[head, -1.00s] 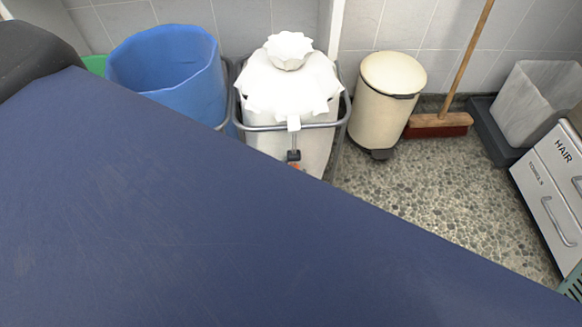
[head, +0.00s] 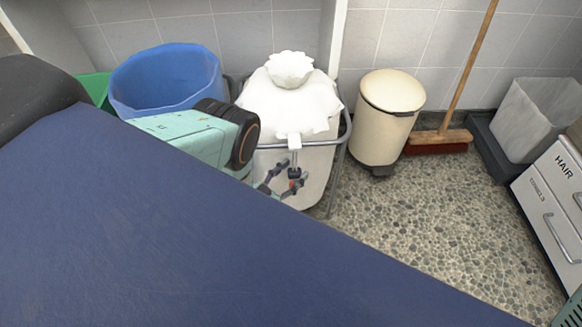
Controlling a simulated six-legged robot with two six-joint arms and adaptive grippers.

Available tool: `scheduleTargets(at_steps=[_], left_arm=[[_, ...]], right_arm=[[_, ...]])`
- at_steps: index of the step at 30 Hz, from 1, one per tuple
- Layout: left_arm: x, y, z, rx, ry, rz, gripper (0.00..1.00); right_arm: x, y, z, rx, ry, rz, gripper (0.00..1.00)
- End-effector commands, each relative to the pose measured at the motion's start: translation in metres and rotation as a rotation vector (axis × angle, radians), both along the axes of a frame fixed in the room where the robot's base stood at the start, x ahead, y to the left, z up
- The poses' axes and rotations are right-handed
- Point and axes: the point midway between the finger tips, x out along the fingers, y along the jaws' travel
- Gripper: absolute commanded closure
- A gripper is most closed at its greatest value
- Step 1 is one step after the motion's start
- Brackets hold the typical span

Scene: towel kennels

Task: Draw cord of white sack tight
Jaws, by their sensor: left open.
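The white sack (head: 288,108) hangs in a grey metal frame against the wall, its neck gathered into a ruffled top (head: 290,68). My right gripper is out of view.
A blue padded table (head: 200,230) fills the foreground. A cream pedal bin (head: 385,120), a broom (head: 440,138) and a grey tub (head: 535,118) stand to the right. The pebbled floor (head: 430,205) there is clear.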

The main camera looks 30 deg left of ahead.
Motion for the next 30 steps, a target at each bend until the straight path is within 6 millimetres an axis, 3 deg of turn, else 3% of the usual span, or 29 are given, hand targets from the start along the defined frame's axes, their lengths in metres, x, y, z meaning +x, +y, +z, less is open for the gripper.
scheduleTargets(at_steps=[9, 30], left_arm=[[0.0, 0.0, 0.023, 0.0, 0.0, 0.0, 0.48], [0.0, 0.0, 0.024, 0.001, -0.001, 0.0, 0.48]], right_arm=[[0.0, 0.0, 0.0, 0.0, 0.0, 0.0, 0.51], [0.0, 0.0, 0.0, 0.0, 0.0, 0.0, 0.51]])
